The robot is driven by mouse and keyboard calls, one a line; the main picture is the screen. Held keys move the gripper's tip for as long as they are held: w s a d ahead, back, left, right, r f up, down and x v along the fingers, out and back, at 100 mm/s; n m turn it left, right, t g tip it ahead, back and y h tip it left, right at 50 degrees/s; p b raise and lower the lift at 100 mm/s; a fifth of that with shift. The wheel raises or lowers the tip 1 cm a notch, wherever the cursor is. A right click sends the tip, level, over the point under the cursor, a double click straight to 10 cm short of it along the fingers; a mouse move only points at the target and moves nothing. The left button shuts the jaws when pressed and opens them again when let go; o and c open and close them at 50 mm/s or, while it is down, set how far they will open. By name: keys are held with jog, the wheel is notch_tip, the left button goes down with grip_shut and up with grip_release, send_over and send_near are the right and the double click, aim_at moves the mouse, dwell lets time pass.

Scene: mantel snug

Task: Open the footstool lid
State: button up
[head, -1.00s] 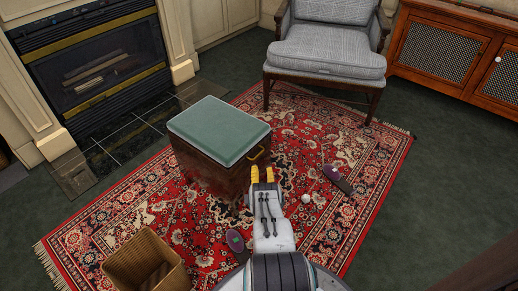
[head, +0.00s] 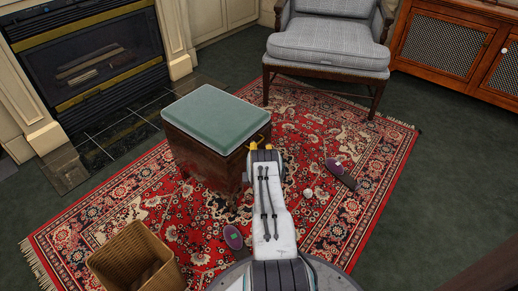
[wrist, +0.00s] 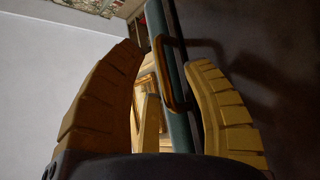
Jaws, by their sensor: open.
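The footstool (head: 205,160) stands on the red rug, a dark brown box with a padded green lid (head: 215,117). The lid lies flat and closed. My gripper (head: 262,147) is at the footstool's near right side, just by the lid's edge. In the wrist view my gripper (wrist: 165,58) is open, with one yellow finger on each side of the lid's green edge (wrist: 181,128) and a loop handle (wrist: 166,72). The handle lies between the fingers, closer to the right one. I cannot tell whether a finger touches it. In the head view my gripper mostly hides the handle.
A wicker basket (head: 135,258) stands at the front left. Purple slippers (head: 233,237) (head: 340,172) and a small white ball (head: 308,193) lie on the rug (head: 345,225). A grey armchair (head: 325,50) and fireplace (head: 90,60) are behind; the right-hand floor is clear.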

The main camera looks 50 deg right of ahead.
jog(key=shift+b+x, duration=0.85)
jog(key=shift+x, duration=0.4)
grip_shut()
